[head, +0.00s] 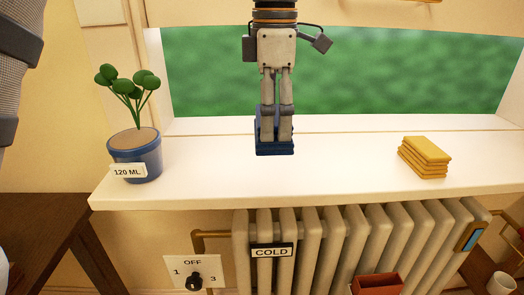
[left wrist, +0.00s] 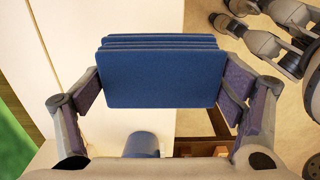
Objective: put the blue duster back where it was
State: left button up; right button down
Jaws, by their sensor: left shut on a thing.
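The blue duster (head: 274,149) is a folded stack of blue cloth. My left gripper (head: 276,132) is shut on it, pointing down over the white window sill (head: 340,180). In the left wrist view the duster (left wrist: 165,78) spans the space between the two fingers, its folded layers showing along the top edge. I cannot tell whether its underside touches the sill.
A blue pot (head: 140,165) with a green plant and a "120 ML" label stands on the sill at left. A folded yellow cloth stack (head: 425,157) lies at right. The sill between them is clear. A radiator (head: 330,250) with a "COLD" sign is below.

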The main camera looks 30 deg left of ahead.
pick_arm(q)
jog(key=a+f, duration=0.2)
jog(key=f, duration=0.1)
jog(key=w+a+f, duration=0.1)
jog(key=a+f, duration=0.1)
jog(key=a, duration=0.1)
jog(key=shift+a+f, duration=0.25)
jog(key=shift+f, duration=0.15)
jog(key=f, duration=0.3)
jog(key=shift+a, duration=0.3)
jog(key=shift+w+f, duration=0.1)
jog(key=shift+f, duration=0.25)
jog(key=shift+f, duration=0.1)
jog(key=o, duration=1)
jog(key=shift+c, duration=0.2)
notch_tip(320, 180, up, 12)
